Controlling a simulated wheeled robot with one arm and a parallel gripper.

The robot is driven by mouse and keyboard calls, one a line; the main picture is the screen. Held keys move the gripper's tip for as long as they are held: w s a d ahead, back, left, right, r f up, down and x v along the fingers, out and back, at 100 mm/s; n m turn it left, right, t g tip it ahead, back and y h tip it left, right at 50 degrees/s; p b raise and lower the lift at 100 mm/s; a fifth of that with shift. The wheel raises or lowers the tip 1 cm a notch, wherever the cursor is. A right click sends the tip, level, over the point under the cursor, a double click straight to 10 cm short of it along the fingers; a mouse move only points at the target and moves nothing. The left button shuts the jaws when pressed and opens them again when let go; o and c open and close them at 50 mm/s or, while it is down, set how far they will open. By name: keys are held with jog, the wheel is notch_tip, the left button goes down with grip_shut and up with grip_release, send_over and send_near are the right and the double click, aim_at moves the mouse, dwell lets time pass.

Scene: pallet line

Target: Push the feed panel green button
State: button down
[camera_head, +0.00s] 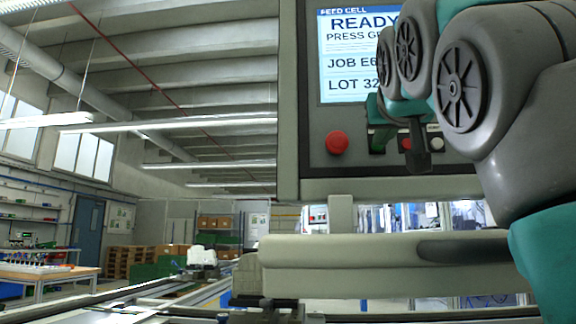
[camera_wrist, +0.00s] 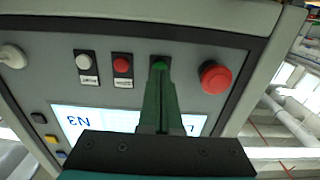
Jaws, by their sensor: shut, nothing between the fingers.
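The feed panel (camera_head: 312,165) fills the right half of the head view. Its screen (camera_head: 350,65) reads READY, with a line below beginning PRESS G that my arm cuts off. In the wrist view the panel appears upside down. The green button (camera_wrist: 160,60) shows just beyond the tips of my gripper (camera_wrist: 158,72), which is shut and empty and lines up with it. I cannot tell whether the tips touch the button.
A large red mushroom button (camera_wrist: 214,78) sits on one side of the green button. A smaller red button (camera_wrist: 122,64) and a white button (camera_wrist: 84,62) are on the other side. A conveyor (camera_head: 160,295) and a workbench (camera_head: 45,272) lie at left.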

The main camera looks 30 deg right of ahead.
jog(key=shift+x, duration=1)
dwell(0.5)
jog(key=shift+s, duration=0.1)
jog(key=v, duration=0.5)
jog(key=shift+b, duration=0.3)
dwell(0.4)
dwell(0.4)
